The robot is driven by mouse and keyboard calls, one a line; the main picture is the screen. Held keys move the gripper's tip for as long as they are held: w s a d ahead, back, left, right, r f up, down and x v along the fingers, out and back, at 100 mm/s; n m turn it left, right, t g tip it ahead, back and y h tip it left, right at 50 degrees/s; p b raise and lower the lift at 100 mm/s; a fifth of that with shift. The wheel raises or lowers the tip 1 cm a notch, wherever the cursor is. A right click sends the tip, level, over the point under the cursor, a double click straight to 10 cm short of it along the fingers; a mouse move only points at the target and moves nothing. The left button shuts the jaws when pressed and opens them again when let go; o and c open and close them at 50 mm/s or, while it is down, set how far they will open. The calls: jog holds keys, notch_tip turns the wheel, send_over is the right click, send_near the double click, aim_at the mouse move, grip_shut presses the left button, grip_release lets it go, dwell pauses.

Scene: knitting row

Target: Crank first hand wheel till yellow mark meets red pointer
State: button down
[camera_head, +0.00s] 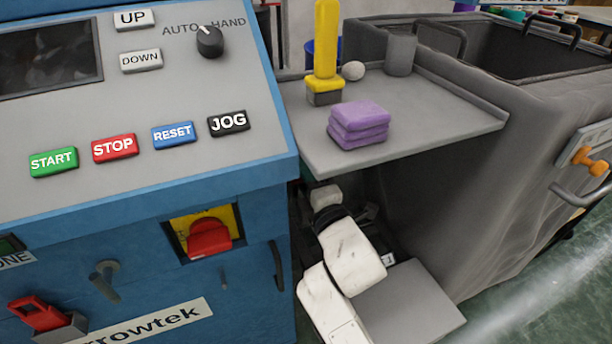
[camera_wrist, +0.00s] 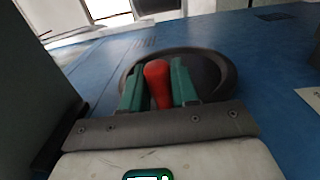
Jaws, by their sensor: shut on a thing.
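In the wrist view a dark round hand wheel (camera_wrist: 222,72) stands against a blue panel. A red handle knob (camera_wrist: 158,80) sticks out from it towards me. My gripper (camera_wrist: 157,88) is shut on this knob, with one green finger on each side of it. I see no yellow mark or red pointer on or beside the wheel in either view; my fingers and the knob cover part of the wheel. In the head view my white arm reaches under the grey shelf, and the wheel and fingertips are not visible there.
A grey shelf (camera_head: 430,125) sits above my arm, bearing purple folded cloths (camera_head: 358,124) and a yellow-topped item (camera_head: 326,50). A blue control cabinet (camera_head: 130,265) is on the left, a grey bin (camera_head: 480,220) on the right. My arm is between them.

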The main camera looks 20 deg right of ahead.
jog(key=shift+f+b, duration=0.25)
jog(key=shift+b, duration=0.2)
jog(key=shift+f+t+b, duration=0.3)
jog(key=shift+b, duration=0.7)
jog(key=t+b, duration=0.1)
jog(key=b, duration=0.2)
jog(key=shift+f+b, duration=0.2)
jog(key=shift+b, duration=0.1)
jog(key=shift+r, duration=0.15)
jog(key=c, duration=1)
grip_release()
jog(key=s+f, duration=0.2)
jog(key=s, duration=0.8)
jog(key=shift+s+p, duration=0.35)
